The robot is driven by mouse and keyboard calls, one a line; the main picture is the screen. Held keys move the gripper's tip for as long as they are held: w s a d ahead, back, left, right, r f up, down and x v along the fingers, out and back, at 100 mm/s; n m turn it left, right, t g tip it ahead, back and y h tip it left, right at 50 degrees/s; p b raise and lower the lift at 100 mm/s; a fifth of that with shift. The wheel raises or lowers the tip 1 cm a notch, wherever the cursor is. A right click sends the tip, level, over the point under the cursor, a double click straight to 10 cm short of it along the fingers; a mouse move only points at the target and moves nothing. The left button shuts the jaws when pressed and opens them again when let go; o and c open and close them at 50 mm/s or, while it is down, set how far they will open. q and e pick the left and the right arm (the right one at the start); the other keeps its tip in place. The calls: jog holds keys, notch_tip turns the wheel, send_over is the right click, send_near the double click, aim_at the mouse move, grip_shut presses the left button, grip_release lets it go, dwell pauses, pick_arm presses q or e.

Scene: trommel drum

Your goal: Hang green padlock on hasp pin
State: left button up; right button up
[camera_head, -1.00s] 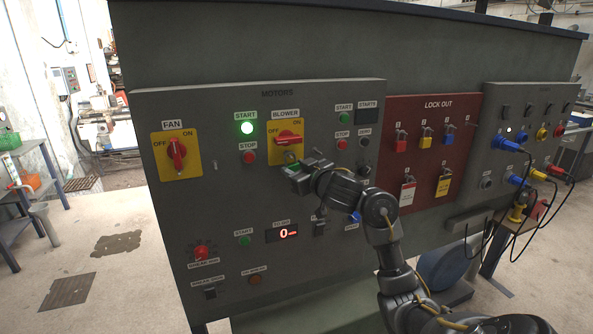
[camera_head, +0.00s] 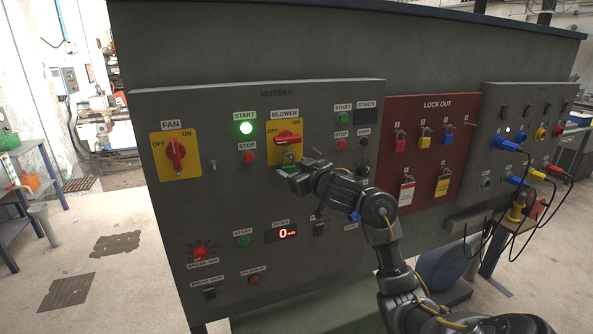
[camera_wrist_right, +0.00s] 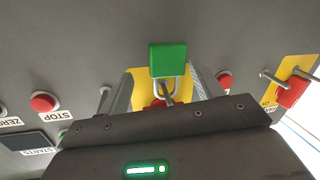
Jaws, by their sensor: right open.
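The green padlock (camera_wrist_right: 168,60) shows in the right wrist view, body on the far side of its shackle. Its shackle appears to loop around the hasp pin (camera_wrist_right: 163,90) in front of the yellow blower switch plate. In the head view a green sliver of the padlock (camera_head: 286,170) shows below the blower switch (camera_head: 287,138), partly hidden by my gripper. My right gripper (camera_head: 287,173) is open; its two fingers stand apart on either side of the padlock (camera_wrist_right: 164,88), with a gap visible around the body. My left gripper is not in view.
The fan switch (camera_head: 175,152) on its yellow plate is to the left, with another pin (camera_head: 214,165) beside it. Red stop buttons flank the blower switch. A red lock-out board (camera_head: 432,150) with several padlocks and tags hangs to the right.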

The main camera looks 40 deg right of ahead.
jog(key=s+a+r+p, duration=0.1)
jog(key=s+p, duration=0.2)
jog(key=s, duration=0.7)
jog(key=shift+s+a+p, duration=0.3)
jog(key=shift+p, duration=0.1)
